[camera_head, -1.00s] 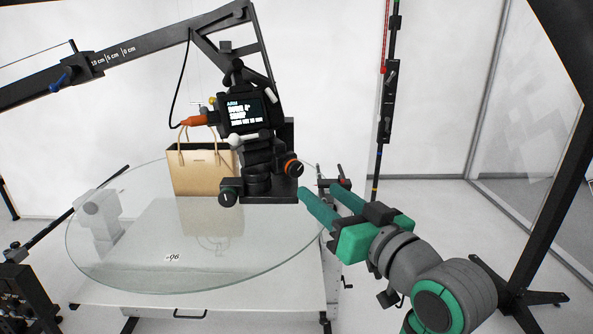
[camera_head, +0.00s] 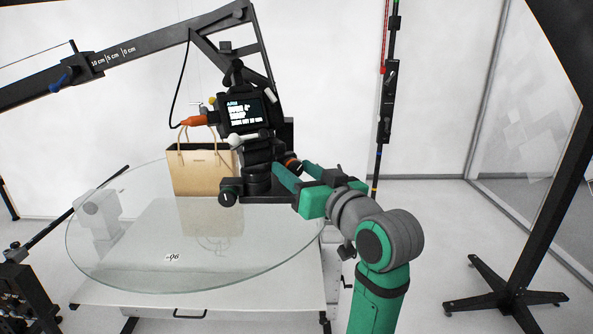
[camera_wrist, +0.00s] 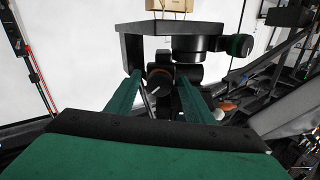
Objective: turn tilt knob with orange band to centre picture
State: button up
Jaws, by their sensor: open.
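The tilt knob with the orange band (camera_head: 291,164) sits on the right side of the black camera head, partly hidden by my gripper in the head view. In the wrist view the knob (camera_wrist: 158,82) shows its dark face with a white line, between my two green fingers. My gripper (camera_head: 292,175) is open, with its fingertips on either side of the knob; I cannot tell if they touch it. A second knob with a green band (camera_head: 228,198) is at the lower left of the head.
A tan handbag (camera_head: 200,170) stands on the round glass turntable (camera_head: 130,250) behind the camera head. A black stand (camera_head: 508,290) is at the right. Floor between is clear.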

jog(key=shift+w, duration=0.1)
jog(key=shift+a, duration=0.1)
jog(key=c, duration=1.1)
jog(key=shift+o, duration=0.2)
jog(key=n, duration=0.9)
jog(key=shift+n, duration=0.3)
jog(key=o, duration=1.1)
jog(key=shift+c, duration=0.2)
